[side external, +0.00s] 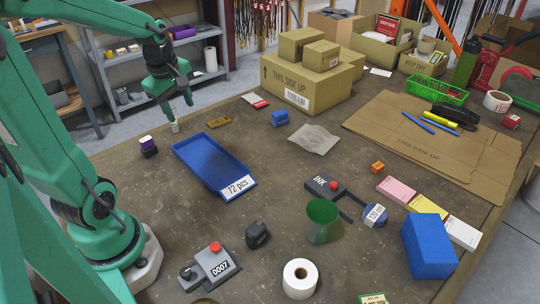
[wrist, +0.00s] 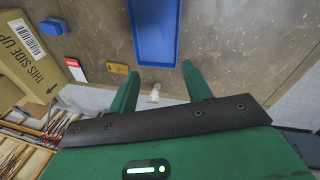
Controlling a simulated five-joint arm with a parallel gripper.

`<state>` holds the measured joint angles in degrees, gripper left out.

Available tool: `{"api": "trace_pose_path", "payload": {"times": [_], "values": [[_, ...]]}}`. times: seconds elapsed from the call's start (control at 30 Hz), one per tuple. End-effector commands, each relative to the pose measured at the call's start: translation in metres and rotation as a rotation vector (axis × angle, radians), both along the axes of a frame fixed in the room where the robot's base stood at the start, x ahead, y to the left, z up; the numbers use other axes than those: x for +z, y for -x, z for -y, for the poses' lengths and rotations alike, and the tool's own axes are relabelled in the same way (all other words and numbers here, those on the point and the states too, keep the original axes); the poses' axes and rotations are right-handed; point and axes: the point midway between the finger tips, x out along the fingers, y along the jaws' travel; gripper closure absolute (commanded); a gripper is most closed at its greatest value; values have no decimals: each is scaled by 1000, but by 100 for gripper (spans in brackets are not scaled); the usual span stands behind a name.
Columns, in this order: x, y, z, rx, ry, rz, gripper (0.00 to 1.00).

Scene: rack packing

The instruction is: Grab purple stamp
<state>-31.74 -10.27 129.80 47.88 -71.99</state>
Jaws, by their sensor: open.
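The purple stamp (side external: 147,144) stands on the table near its left edge in the side external view. It has a purple top, a white band and a black base. My gripper (side external: 180,108) is above and behind it, pointing down near the table's far left edge. In the wrist view my gripper (wrist: 158,72) has its two fingers spread apart, with nothing clamped between them. The stamp does not show in the wrist view.
A small whitish item (side external: 175,127) stands below my gripper; it also shows between the fingers in the wrist view (wrist: 154,93). The blue tray (side external: 240,172) lies right of the stamp. A yellow-brown piece (side external: 218,122) and cardboard boxes (side external: 312,85) lie further back.

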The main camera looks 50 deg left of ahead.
Motion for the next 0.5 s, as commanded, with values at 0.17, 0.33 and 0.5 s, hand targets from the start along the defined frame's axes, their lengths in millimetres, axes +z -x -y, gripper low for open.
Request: {"api": "trace_pose_path", "payload": {"times": [0.17,0.33,0.5], "values": [[-23,7,-43,368,74,-22,51],[-47,20,-81,714,133,-37,51],[-72,39,-116,1054,183,-52,51]]}}
